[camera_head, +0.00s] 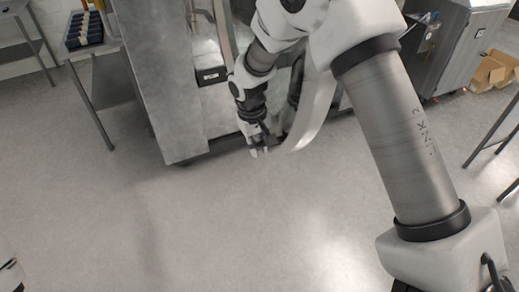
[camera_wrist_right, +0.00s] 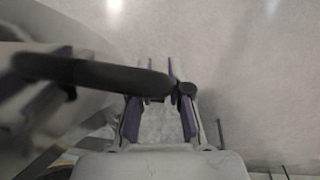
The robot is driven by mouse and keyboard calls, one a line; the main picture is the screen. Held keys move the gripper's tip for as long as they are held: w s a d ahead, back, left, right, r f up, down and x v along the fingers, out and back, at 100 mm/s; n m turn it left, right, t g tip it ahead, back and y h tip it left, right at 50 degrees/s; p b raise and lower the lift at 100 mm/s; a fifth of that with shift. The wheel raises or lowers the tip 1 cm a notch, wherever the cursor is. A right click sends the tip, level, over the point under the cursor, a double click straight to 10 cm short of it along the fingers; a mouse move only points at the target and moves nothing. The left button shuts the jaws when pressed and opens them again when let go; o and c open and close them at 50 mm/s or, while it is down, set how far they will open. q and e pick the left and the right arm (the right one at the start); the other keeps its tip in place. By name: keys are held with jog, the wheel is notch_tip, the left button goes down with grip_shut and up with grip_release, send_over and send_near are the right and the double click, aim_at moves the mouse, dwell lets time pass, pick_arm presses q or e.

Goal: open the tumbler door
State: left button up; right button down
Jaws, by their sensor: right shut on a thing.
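The washer (camera_head: 170,75) is a grey metal machine at the top centre-left of the head view. Its round tumbler door (camera_head: 318,108) shows as a pale curved rim, standing out from the machine front and partly hidden by my right arm. My right gripper (camera_head: 261,150) is low in front of the machine, beside the door rim. In the right wrist view my right gripper (camera_wrist_right: 158,95) has its fingers around a dark bar-like door handle (camera_wrist_right: 95,73), shut on it.
A metal table with a blue crate (camera_head: 84,30) stands at the upper left. Another metal cabinet (camera_head: 455,45) and cardboard boxes (camera_head: 490,72) are at the upper right, with table legs at the right edge. The floor (camera_head: 190,225) in front is clear.

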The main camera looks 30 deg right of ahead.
jog(key=shift+w+a+r, duration=0.2)
jog(key=shift+w+r, duration=0.05)
jog(key=shift+w, duration=0.1)
pick_arm(q)
jog(key=shift+w+a+r, duration=0.1)
jog(key=shift+a, duration=0.25)
jog(key=shift+d, duration=0.1)
pick_arm(e)
jog(key=shift+d, duration=0.1)
jog(key=c, duration=1.5)
grip_release()
jog(key=o, duration=0.4)
jog(key=shift+f, duration=0.15)
notch_tip(320, 180, up, 12)
jog(key=a, duration=0.1)
jog(key=shift+a, duration=0.3)
